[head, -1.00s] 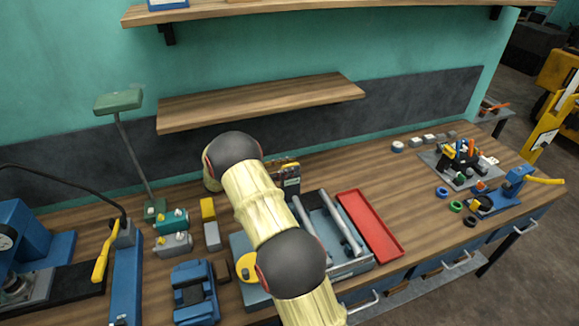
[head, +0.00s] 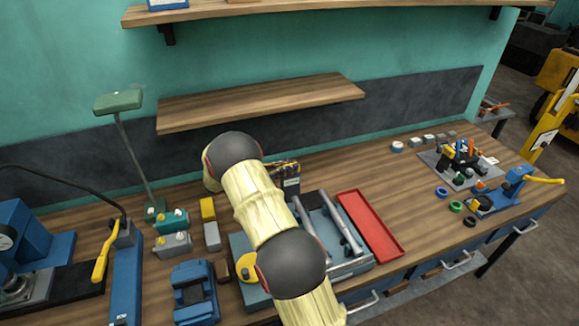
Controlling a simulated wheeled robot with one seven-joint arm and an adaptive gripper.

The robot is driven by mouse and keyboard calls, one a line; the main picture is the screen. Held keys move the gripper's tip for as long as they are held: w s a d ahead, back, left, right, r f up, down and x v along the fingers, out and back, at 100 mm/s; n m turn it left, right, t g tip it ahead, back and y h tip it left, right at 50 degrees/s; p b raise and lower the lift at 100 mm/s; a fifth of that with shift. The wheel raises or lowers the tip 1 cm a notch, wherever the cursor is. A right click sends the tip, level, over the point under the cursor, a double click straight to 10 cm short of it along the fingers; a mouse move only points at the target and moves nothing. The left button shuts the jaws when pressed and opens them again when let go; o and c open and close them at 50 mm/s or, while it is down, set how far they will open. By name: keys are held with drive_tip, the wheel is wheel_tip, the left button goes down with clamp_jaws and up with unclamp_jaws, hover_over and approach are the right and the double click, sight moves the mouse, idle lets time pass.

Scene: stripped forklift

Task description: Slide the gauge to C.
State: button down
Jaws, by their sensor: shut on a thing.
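My arm crosses the middle of the head view, rising from the bottom edge and bending down behind its upper joint. My gripper is hidden behind my own arm links. I cannot make out the gauge or a mark C. A small dark upright piece with brownish strips on top (head: 286,172) stands just right of my arm. A grey-blue fixture with two light bars (head: 345,222) lies right of my arm. A round yellow part (head: 247,267) shows at my arm's left side.
A red tray (head: 368,226) lies right of the fixture. A blue device (head: 194,292) and small teal, grey and yellow blocks (head: 208,210) stand to the left. A low wooden shelf (head: 262,101) overhangs the back.

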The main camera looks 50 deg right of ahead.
drive_tip(key=shift+d+r, duration=0.1)
drive_tip(key=shift+r, duration=0.05)
drive_tip(key=p+x, duration=0.1)
drive_tip(key=x, duration=1)
drive_tip(key=shift+w+d+r, duration=0.1)
drive_tip(key=c, duration=2.1)
unclamp_jaws()
drive_tip(key=shift+d, duration=0.1)
drive_tip(key=shift+o, duration=1)
drive_tip(key=shift+d, duration=0.1)
drive_tip(key=v, duration=1.2)
